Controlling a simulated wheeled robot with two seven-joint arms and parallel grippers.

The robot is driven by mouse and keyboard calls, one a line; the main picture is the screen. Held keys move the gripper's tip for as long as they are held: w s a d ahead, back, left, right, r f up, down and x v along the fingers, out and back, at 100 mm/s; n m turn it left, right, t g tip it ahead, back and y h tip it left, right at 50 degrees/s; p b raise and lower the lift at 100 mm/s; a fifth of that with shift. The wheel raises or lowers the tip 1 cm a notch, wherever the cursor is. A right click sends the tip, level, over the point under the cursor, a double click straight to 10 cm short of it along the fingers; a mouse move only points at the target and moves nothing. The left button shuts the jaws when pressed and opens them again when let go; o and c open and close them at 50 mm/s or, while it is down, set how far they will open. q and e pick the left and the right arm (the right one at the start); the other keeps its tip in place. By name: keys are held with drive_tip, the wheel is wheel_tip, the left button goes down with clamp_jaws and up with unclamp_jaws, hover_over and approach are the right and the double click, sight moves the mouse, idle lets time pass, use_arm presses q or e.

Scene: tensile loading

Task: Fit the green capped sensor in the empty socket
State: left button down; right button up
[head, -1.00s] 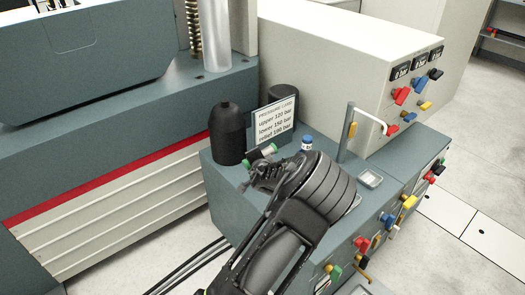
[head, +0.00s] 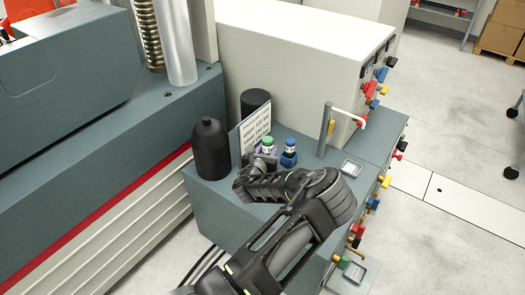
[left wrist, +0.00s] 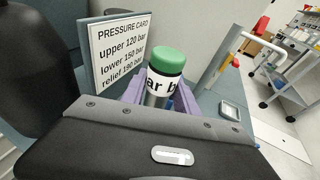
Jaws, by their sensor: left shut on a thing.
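The green capped sensor (head: 267,143) stands upright, cap on top, just left of the blue capped sensor (head: 289,150) above the grey cabinet top. It also shows in the left wrist view (left wrist: 168,62), with part of its printed label in sight. My left gripper (head: 264,160) is shut on it; in the left wrist view its purple fingers lie on either side of the body. The sensor's lower end and the empty socket are hidden behind the gripper, so I cannot tell whether they touch. My right gripper is in neither view.
The pressure card (head: 254,127) stands close behind the sensors, with a black bottle (head: 210,149) to its left. Coloured valve knobs line the cabinet's right side.

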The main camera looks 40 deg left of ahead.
use_arm(q)
drive_tip(key=shift+d, duration=0.1)
idle(0.4)
drive_tip(key=shift+f+b, duration=0.15)
drive_tip(key=shift+b, duration=0.35)
wheel_tip(320, 180, down, 5)
drive_tip(key=b, duration=0.5)
drive_tip(key=shift+f, duration=0.2)
drive_tip(key=shift+b, duration=0.85)
idle(1.4)
drive_tip(key=shift+f+b, duration=3)
